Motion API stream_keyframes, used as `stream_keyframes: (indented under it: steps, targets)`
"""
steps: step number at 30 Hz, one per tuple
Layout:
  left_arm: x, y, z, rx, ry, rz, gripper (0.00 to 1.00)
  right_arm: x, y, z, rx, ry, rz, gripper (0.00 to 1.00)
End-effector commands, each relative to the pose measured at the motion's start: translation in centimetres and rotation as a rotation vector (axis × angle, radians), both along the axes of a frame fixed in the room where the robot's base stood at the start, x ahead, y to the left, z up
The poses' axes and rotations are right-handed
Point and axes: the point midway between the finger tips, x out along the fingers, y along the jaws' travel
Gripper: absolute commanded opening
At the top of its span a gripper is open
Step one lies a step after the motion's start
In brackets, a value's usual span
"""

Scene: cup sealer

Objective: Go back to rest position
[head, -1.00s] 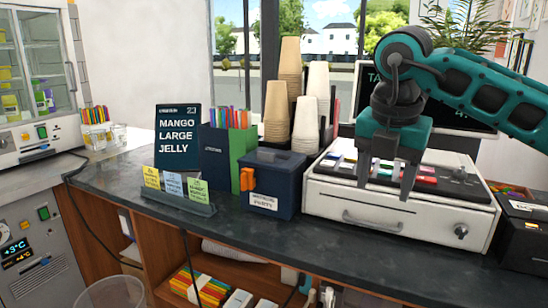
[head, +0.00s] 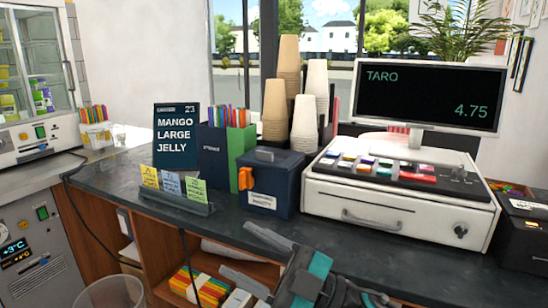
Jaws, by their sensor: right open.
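My right gripper (head: 256,258) shows low in the middle of the head view, in front of the counter edge and the shelf below it. Its two grey fingers point left and are apart, with nothing between them. The cash register (head: 398,214) stands on the counter at the right, its drawer shut and its coloured keys in full view. Its screen (head: 428,96) reads TARO 4.75. My left gripper is not in view.
The dark counter (head: 120,183) carries an order sign (head: 176,135), a blue box (head: 272,182), stacked cups (head: 304,122) and a black box (head: 525,235) at the right. A clear bin (head: 110,293) stands at the lower left. A cabinet (head: 35,75) stands at the far left.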

Motion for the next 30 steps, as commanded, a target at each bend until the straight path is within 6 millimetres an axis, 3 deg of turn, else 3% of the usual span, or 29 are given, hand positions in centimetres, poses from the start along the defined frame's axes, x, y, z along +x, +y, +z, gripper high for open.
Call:
stream_keyframes:
  steps: [5, 9, 13, 15, 18, 21, 24, 30]
  targets:
    - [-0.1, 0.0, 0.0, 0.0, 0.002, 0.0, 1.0, 2.4, -5.0, -6.0, 0.136, 0.301, -0.322, 0.61]
    - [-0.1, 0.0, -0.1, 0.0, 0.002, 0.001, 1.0, 2.3, -9.6, -13.1, 0.149, 0.559, -0.568, 0.61]
    - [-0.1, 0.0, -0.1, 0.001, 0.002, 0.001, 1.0, -0.3, -14.1, -20.9, 0.099, 0.82, -0.772, 0.61]
    - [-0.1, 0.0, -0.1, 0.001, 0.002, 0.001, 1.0, -2.7, -16.2, -24.9, 0.052, 0.958, -0.862, 0.61]
    - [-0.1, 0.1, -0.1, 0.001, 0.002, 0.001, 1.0, -6.3, -18.4, -29.3, -0.017, 1.12, -0.95, 0.61]
    - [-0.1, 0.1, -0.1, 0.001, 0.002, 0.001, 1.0, -9.5, -19.9, -32.3, -0.076, 1.237, -1.002, 0.61]
    - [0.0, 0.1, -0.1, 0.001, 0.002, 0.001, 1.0, -11.4, -20.7, -33.8, -0.111, 1.305, -1.026, 0.61]
    - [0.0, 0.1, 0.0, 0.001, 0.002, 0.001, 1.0, -12.3, -21.0, -34.5, -0.129, 1.336, -1.037, 0.61]
